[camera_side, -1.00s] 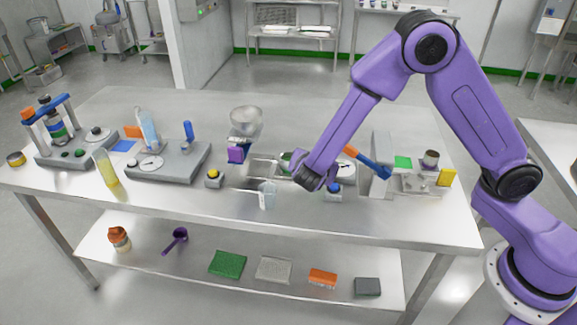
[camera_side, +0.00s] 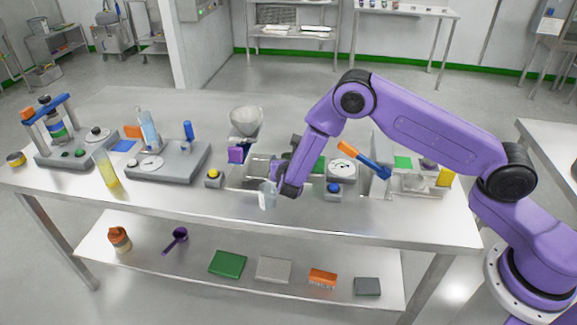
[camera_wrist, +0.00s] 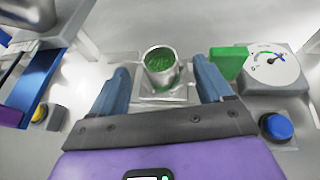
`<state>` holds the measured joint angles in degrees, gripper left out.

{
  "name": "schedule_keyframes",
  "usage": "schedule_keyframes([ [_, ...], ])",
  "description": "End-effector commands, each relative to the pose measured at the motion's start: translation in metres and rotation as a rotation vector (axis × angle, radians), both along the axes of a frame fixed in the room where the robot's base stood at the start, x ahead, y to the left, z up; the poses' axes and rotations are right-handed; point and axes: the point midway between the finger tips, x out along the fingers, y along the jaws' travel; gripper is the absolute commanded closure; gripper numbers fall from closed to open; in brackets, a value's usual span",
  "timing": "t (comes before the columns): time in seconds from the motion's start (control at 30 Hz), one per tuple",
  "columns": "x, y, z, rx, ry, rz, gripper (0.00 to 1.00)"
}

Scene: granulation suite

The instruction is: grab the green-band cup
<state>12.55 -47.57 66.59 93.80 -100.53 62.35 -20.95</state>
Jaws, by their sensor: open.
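In the wrist view, a metal cup (camera_wrist: 160,72) with green inside stands upright on a small square metal plate (camera_wrist: 149,101). I cannot make out a band on its outer wall. My gripper (camera_wrist: 161,66) is open, with one blue-grey finger to the left of the cup and one to the right. The cup lies in the gap between the fingertips; I see no contact. In the side view, my gripper (camera_side: 281,189) is low over the middle of the table, and I cannot pick out the cup there.
A green block (camera_wrist: 229,63) and a dial gauge (camera_wrist: 272,66) sit close right of the cup. A blue button (camera_wrist: 277,126) is at right, a yellow button (camera_wrist: 40,113) at left. A clear upright piece (camera_side: 266,196) is beside my gripper. A funnel (camera_side: 246,121) stands behind.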

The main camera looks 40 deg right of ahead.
Motion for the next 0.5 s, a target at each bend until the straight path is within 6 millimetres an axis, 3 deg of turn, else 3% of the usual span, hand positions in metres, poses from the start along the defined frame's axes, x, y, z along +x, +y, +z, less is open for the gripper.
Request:
schedule_keyframes([
  [0.5, 0.038, -0.027, -0.023, 0.0, 0.0, -0.004, 0.21],
])
